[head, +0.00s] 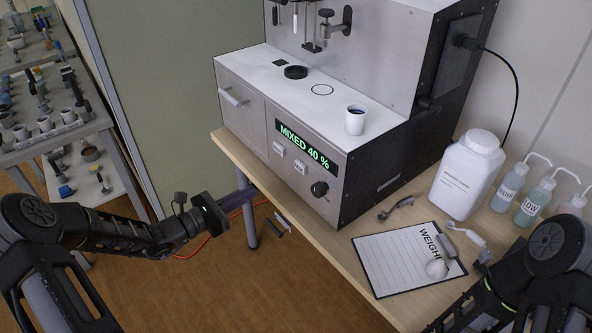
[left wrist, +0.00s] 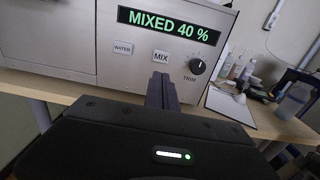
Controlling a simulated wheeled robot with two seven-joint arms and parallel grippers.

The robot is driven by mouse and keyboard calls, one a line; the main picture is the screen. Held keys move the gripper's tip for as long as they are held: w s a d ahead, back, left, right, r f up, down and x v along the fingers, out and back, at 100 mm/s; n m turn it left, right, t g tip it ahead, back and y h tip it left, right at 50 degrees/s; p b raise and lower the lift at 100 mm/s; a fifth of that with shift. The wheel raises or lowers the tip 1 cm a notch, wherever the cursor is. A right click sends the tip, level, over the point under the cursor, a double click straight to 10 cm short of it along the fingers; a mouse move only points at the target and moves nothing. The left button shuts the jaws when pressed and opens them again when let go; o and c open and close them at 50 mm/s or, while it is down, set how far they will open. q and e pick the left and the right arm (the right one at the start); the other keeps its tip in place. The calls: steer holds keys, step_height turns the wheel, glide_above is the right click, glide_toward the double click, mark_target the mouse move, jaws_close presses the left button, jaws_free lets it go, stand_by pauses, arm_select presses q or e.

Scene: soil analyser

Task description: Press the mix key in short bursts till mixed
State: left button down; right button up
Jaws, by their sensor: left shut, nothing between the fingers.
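The soil analyser (head: 300,110) stands on the bench, its display reading "MIXED 40 %" (left wrist: 170,26). The MIX key (left wrist: 161,56) is on the front panel between the WATER key (left wrist: 123,48) and the TRIM dial (left wrist: 197,66); it also shows in the head view (head: 300,167). My left gripper (head: 252,191) is shut and empty, in front of the panel and below the keys. In the left wrist view its fingertips (left wrist: 161,78) appear just under the MIX key, apart from it. A white cup (head: 355,120) with dark contents sits on the analyser's top. My right gripper is out of view.
A clipboard (head: 395,262) with a pale round object lies right of the analyser on the wooden bench (head: 345,245). A white jug (head: 467,175) and wash bottles (head: 510,187) stand behind it. A cluttered rack (head: 50,140) is at far left. Space before the panel looks clear.

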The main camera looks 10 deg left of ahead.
mark_target(299, 168)
arm_select(q)
steer(key=shift+s+d+r, duration=0.1)
stand_by(0.3)
steer(key=p+x, duration=0.3)
steer(key=x, duration=1.1)
steer(key=shift+s, duration=0.1)
steer(key=shift+d, duration=0.1)
